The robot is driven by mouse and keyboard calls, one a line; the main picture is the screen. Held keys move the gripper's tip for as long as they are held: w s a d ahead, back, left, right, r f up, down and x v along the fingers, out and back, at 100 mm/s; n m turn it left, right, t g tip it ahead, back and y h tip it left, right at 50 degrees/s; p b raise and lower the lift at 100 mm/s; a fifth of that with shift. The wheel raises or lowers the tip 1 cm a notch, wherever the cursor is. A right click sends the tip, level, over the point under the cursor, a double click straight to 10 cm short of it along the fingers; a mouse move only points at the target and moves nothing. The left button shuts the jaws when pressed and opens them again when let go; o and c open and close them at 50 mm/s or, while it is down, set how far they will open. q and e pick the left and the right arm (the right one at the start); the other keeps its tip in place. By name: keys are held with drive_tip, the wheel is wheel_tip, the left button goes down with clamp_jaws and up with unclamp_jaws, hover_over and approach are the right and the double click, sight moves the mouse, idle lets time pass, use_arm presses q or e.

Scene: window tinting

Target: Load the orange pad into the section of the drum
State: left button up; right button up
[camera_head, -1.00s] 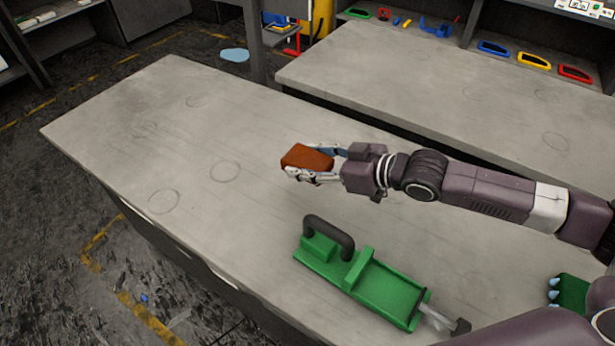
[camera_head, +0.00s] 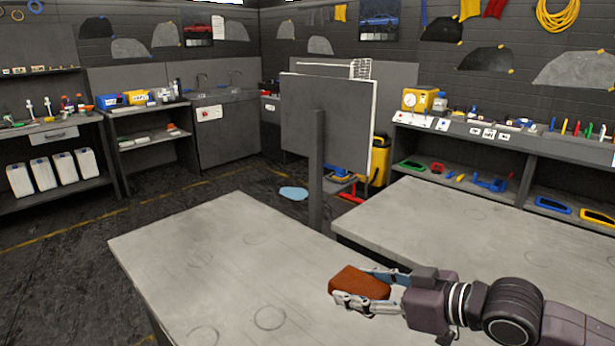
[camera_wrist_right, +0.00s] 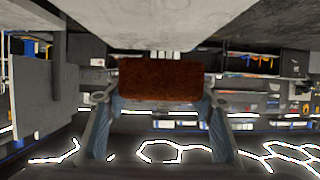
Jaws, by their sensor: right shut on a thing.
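The orange pad (camera_head: 360,281) is a rust-orange block. My right gripper (camera_head: 358,288) is shut on it, with one finger along each side, and holds it above the near grey table in the head view. In the right wrist view the pad (camera_wrist_right: 160,80) sits between the two fingers, its broad face towards the camera. I cannot make out a drum for certain in either view. My left gripper is not in view.
The near grey table (camera_head: 190,255) is bare left of the pad. A second grey table (camera_head: 450,225) stands beyond to the right. An upright grey board (camera_head: 330,115) on a post stands behind, with a yellow container (camera_head: 379,160) partly hidden by it. Shelves line the walls.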

drive_tip(key=s, duration=0.1)
drive_tip(key=s+a, duration=0.1)
drive_tip(key=s+f, duration=0.1)
drive_tip(key=shift+a+n+g+y, duration=0.2)
drive_tip(key=shift+n+g+y, duration=0.1)
drive_tip(key=shift+n+y, duration=0.1)
drive_tip(key=s+d+f, duration=0.4)
drive_tip(key=s+d, duration=0.5)
drive_tip(key=s, duration=0.2)
drive_tip(key=shift+s+n+g+y, duration=0.3)
drive_tip(key=shift+s+n+g, duration=0.1)
drive_tip(key=shift+f, duration=0.15)
